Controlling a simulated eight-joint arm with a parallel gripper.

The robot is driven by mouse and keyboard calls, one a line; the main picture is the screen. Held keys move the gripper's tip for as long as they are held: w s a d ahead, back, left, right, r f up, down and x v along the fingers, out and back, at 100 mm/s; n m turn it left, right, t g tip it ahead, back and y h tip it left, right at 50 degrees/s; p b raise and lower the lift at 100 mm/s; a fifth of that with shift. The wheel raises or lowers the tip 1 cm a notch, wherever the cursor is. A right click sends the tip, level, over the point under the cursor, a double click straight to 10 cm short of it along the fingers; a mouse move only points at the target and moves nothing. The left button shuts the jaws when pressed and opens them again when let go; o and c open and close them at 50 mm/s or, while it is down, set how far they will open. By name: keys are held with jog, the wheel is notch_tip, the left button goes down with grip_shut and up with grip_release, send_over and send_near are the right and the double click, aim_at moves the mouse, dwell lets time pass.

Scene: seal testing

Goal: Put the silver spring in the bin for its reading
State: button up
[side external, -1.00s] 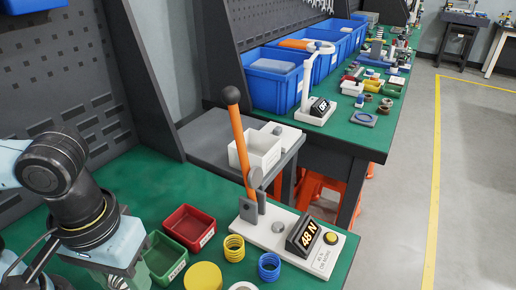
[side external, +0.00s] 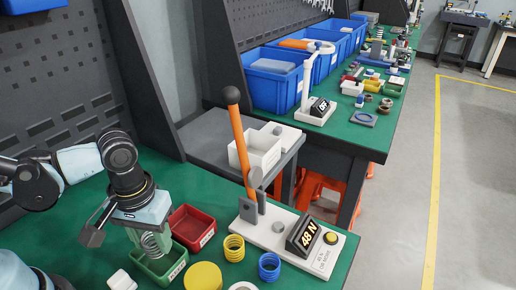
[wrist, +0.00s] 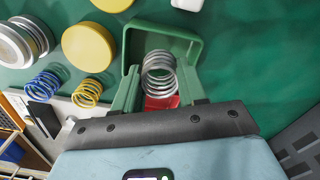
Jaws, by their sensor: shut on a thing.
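The silver spring (side external: 156,246) is upright between the fingers of my gripper (side external: 150,234), which is shut on it. The spring is over the green bin (side external: 174,274); I cannot tell whether its lower end is inside the bin. In the wrist view the silver spring (wrist: 158,72) overlaps the green bin (wrist: 194,44). The red bin (side external: 190,223) stands just behind the green one, and both carry white labels too small to read. The tester (side external: 272,240), with its orange lever (side external: 240,150), has a display (side external: 304,235) that reads 48 N.
A yellow spring (side external: 234,248), a blue spring (side external: 269,266) and a yellow disc (side external: 203,277) stand right of the green bin. A small white block (side external: 120,280) lies to its left. Green mat is bare at the left.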

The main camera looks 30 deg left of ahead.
aim_at(162, 262)
jog(key=shift+f, duration=1.9)
jog(key=shift+f, duration=0.1)
jog(key=o, duration=0.8)
jog(key=shift+f, duration=0.1)
jog(key=shift+o, duration=0.2)
jog(key=shift+r, duration=6.1)
jog(key=w+a+m+t, duration=0.4)
jog(key=w+a+t, duration=0.3)
jog(key=a, duration=0.1)
jog(key=shift+w+a+r+m, duration=0.25)
jog(key=shift+m, duration=0.05)
